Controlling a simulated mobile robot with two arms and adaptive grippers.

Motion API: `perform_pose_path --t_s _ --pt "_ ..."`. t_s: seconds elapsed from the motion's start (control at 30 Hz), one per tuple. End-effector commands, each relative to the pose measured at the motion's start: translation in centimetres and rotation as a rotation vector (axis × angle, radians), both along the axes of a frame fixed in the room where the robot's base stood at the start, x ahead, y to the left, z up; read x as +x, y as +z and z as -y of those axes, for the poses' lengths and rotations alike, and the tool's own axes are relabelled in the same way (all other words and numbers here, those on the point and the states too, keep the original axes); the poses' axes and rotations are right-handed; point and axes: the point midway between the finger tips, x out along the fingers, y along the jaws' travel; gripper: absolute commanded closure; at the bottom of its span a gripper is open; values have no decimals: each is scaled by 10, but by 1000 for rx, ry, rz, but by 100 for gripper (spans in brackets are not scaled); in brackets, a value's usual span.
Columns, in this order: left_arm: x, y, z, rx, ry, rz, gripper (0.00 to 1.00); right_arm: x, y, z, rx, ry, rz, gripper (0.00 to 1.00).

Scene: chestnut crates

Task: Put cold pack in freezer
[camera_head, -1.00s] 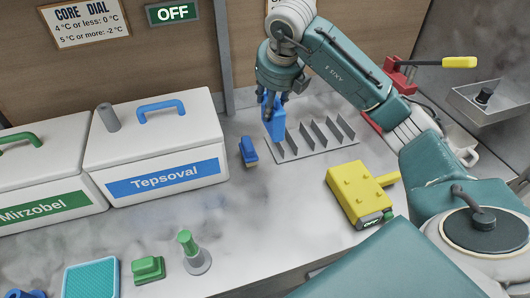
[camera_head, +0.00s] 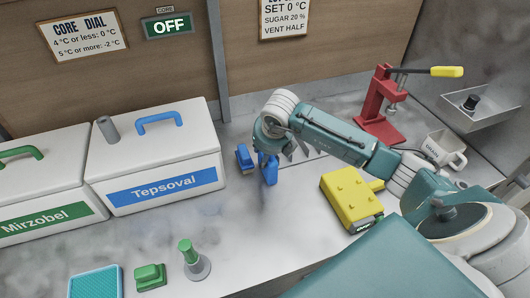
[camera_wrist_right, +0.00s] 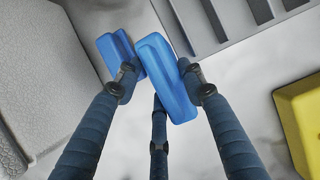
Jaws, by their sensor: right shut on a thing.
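My right gripper (camera_head: 267,150) is shut on a blue cold pack (camera_head: 270,172), low over the grey counter in front of the slotted rack. In the right wrist view the cold pack (camera_wrist_right: 165,75) sits between the fingers; I cannot tell whether it touches the counter. A second, smaller blue block (camera_head: 246,158) is close on its left, and it also shows in the wrist view (camera_wrist_right: 118,55). No object is clearly marked as a freezer. My left gripper is not in view.
White lidded boxes labelled Tepsoval (camera_head: 155,150) and Mirzobel (camera_head: 40,190) stand at left. The slotted rack (camera_wrist_right: 240,20) is partly hidden by my arm. A yellow block (camera_head: 350,200), red press (camera_head: 380,115) and mug (camera_head: 443,148) are at right. Green pieces (camera_head: 150,276) stand in front.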

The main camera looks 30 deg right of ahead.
Motion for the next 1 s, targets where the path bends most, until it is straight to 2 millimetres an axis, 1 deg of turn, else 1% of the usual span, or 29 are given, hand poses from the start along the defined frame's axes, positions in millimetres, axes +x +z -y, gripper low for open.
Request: perform_pose_path --t_s 0.17,0.27,0.3,0.37,0.63,0.73,0.77,0.87,1.0 --pt "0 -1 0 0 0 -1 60 1 1 0 0 0 3 98" --pt "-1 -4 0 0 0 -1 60 1 -2 0 0 0 3 98" --pt "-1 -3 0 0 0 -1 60 0 -2 0 1 0 1 55" --pt "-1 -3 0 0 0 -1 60 0 -1 0 1 0 1 43" --pt "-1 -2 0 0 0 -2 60 0 -1 0 0 0 1 42" --pt "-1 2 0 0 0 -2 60 0 3 0 1 -1 1 42" --pt "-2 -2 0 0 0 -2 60 0 4 0 0 0 3 42" --pt "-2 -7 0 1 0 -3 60 -5 17 -1 0 -1 6 42" --pt "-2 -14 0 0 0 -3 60 -15 44 -4 0 1 8 42"
